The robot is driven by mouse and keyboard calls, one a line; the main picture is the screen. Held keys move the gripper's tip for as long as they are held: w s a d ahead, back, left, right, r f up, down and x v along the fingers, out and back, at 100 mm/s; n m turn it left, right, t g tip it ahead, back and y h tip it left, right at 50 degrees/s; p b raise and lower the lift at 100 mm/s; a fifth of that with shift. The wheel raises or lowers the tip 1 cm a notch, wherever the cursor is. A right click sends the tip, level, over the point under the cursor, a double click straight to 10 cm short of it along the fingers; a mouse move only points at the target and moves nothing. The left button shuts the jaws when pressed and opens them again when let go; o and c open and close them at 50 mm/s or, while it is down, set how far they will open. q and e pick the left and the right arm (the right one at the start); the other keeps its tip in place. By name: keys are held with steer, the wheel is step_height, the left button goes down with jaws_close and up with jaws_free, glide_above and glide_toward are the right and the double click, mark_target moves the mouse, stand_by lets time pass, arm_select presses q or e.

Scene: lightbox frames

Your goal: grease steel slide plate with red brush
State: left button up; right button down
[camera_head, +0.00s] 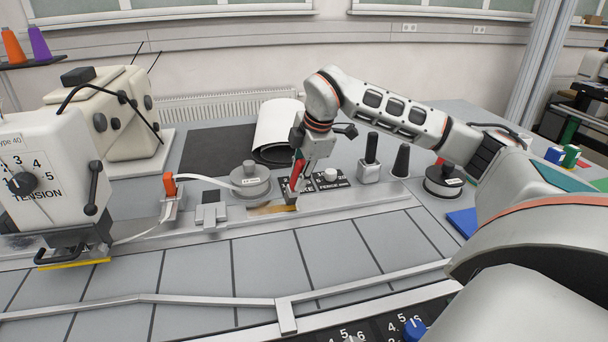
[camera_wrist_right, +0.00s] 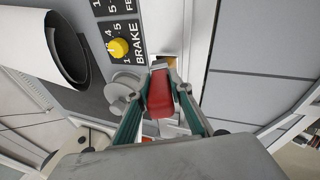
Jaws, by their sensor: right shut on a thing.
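My right gripper (camera_head: 297,172) is shut on the red brush (camera_head: 296,178), pointing down over the steel rail in the middle of the bench. In the right wrist view the red handle (camera_wrist_right: 160,97) sits between the two teal fingers of the gripper (camera_wrist_right: 160,84). The brush's lower end is at or just above the steel slide plate (camera_head: 340,196); I cannot tell whether it touches. A golden-brown strip (camera_head: 268,209) lies on the plate just left of the brush. My left gripper is not in view.
Black-handled parts (camera_head: 371,160) stand further right. The sewing machine (camera_head: 48,175) fills the left.

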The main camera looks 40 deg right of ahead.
steer(key=w+a+p, duration=0.2)
steer(key=w+a, duration=0.3)
steer(key=a, duration=0.6)
steer(key=shift+w, duration=0.15)
stand_by(0.9)
steer(key=shift+r, duration=0.15)
step_height(320, 180, up, 6)
steer(key=shift+f+p, duration=0.1)
steer(key=shift+p, duration=1.15)
